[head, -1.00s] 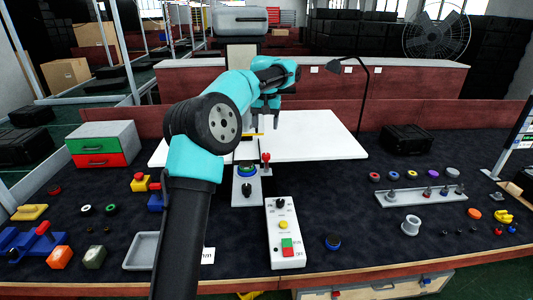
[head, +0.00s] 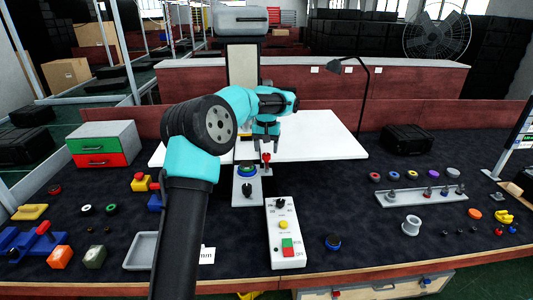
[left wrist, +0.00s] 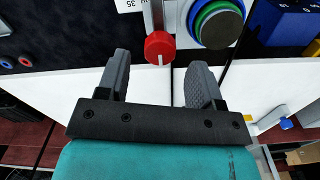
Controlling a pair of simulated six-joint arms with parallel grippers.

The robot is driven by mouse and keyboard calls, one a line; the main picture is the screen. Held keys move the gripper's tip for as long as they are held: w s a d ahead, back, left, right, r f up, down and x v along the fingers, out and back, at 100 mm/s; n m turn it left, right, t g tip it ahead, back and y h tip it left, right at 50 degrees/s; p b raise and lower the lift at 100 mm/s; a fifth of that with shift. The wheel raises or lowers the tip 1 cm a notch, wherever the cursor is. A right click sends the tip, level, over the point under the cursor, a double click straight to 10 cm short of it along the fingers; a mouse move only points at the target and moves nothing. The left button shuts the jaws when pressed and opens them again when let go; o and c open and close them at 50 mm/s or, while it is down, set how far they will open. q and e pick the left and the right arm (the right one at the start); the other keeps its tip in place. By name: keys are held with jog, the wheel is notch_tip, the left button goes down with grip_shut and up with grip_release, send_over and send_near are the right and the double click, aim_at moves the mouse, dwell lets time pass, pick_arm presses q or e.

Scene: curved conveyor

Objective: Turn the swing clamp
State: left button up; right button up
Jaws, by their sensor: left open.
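A red knob with a white mark (head: 266,157) stands on a stem at the right of a small grey plate (head: 246,190); this looks like the swing clamp's handle, though I cannot be sure. The red knob also shows in the left wrist view (left wrist: 159,46), just beyond and between my fingertips. A round blue and green part with a dark top (head: 247,170) sits beside it on the plate. My left gripper (head: 266,146) is open and empty, close to the knob, its fingers on either side of the knob's line. My right gripper is not in view.
A white control box (head: 284,240) with a dial and buttons stands in front of the plate. A white board (head: 320,140) lies behind.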

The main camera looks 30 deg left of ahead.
aim_at(267, 161)
pick_arm(q)
jog(key=shift+f, duration=1.3)
jog(key=shift+c, duration=0.2)
jog(key=c, duration=0.9)
